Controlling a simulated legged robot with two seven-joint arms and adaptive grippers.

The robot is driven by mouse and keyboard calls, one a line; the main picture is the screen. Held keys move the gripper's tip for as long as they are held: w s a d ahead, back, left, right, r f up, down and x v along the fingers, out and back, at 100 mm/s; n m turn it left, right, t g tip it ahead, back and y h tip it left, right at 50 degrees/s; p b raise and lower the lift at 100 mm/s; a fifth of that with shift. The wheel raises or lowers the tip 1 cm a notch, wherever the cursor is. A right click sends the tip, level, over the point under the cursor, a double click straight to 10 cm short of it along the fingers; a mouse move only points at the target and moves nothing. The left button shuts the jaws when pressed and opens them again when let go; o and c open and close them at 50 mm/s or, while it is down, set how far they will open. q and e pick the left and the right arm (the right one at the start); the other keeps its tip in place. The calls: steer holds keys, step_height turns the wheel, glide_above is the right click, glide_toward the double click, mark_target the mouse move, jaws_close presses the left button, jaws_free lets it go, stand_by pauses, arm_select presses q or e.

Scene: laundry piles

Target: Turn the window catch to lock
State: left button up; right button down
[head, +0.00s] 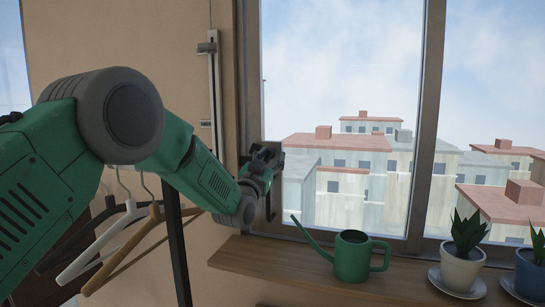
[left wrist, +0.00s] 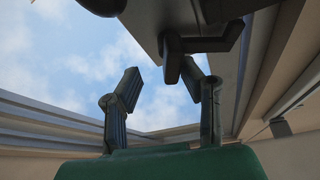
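The window catch (left wrist: 208,43) is a dark, bent handle on the frame in the left wrist view. Its short end reaches down between my fingers, close beside the right-hand fingertip; I cannot tell if they touch. My left gripper (left wrist: 158,78) is open, with a wide gap of sky between the left-hand finger and the catch. In the head view my left gripper (head: 264,160) is at the left upright of the window frame (head: 249,80). There its dark parts overlap, so I cannot separate the catch from the fingers. My right gripper is not in view.
A wooden sill (head: 300,262) lies below my gripper. On it stand a green watering can (head: 352,260), its spout towards my wrist, and potted plants (head: 461,268) at the right. Hangers (head: 110,235) hang on a rack behind my left arm.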

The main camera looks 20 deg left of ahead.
arm_select(q)
steer(key=shift+a+f, duration=0.25)
steer(key=shift+a, duration=0.7)
steer(key=shift+w+a, duration=0.1)
steer(key=shift+a, duration=0.25)
steer(key=c, duration=0.4)
steer(key=shift+f, duration=0.1)
jaws_close()
steer(key=shift+d+r, duration=0.2)
steer(key=shift+d, duration=0.2)
steer(key=shift+d+n, duration=0.2)
steer(key=shift+n, duration=0.1)
steer(key=shift+d+n+y+b, duration=0.1)
steer(key=shift+n+y+b, duration=0.3)
steer(key=shift+b, duration=0.1)
steer(key=shift+n+y+b, duration=0.4)
steer(key=shift+n+b, duration=0.05)
steer(key=shift+n, duration=0.25)
steer(key=shift+a+n+y, duration=0.3)
steer(key=shift+n+y, duration=0.1)
steer(key=shift+n, duration=0.3)
steer(key=shift+a+r, duration=0.1)
steer(key=shift+r, duration=0.15)
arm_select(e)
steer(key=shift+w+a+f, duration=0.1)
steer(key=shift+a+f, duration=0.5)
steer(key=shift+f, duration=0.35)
arm_select(q)
steer(key=shift+o, duration=2)
jaws_free()
